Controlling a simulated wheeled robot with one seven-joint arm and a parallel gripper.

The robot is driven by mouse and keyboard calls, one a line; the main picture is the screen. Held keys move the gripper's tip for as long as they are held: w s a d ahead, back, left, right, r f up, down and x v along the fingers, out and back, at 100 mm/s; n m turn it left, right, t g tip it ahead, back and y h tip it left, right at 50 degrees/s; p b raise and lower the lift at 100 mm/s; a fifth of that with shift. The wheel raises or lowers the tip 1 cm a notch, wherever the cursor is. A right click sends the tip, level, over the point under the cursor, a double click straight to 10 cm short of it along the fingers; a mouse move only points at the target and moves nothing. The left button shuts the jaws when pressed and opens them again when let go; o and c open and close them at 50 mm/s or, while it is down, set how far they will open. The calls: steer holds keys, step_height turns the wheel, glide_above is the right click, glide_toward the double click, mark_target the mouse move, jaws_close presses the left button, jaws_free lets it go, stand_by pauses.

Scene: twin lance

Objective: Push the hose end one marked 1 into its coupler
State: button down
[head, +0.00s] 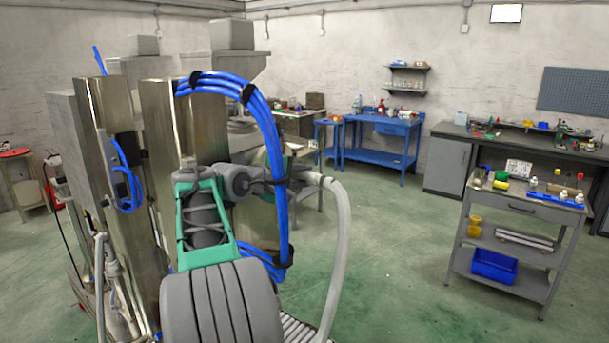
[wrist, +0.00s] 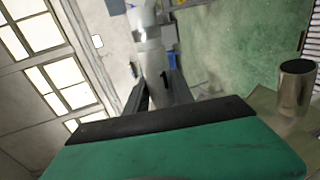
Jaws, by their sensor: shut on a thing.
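My gripper (wrist: 160,90) is shut on the pale grey hose end (wrist: 153,60), which bears a black 1 and sits between the two dark fingers in the wrist view. In the head view the grey hose (head: 343,235) bends over from beside my wrist and hangs down to the lower edge; the fingers there are mostly hidden. I cannot pick out the coupler with certainty in either view. A short steel cylinder (wrist: 294,88) stands at the right in the wrist view, apart from the hose end; I cannot tell its role.
Tall steel machine panels (head: 168,130) stand close at the left. A grey cart (head: 515,205) with bottles and a blue bin stands at the right. A blue workbench (head: 378,130) is at the back. The green floor (head: 400,260) between is clear.

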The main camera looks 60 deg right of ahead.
steer(key=shift+w+d+r+p, duration=0.1)
steer(key=shift+w+p, duration=0.25)
steer(key=shift+w, duration=0.1)
steer(key=c, duration=1)
jaws_free()
steer(key=shift+w+a+b, duration=0.1)
steer(key=shift+a+b, duration=0.2)
steer(key=shift+a, duration=0.15)
steer(key=s+b+v, duration=0.1)
steer(key=v, duration=0.5)
steer(key=shift+w+a+r, duration=0.15)
steer(key=shift+w+a, duration=0.3)
steer(key=shift+w, duration=0.05)
steer(key=shift+c, duration=0.3)
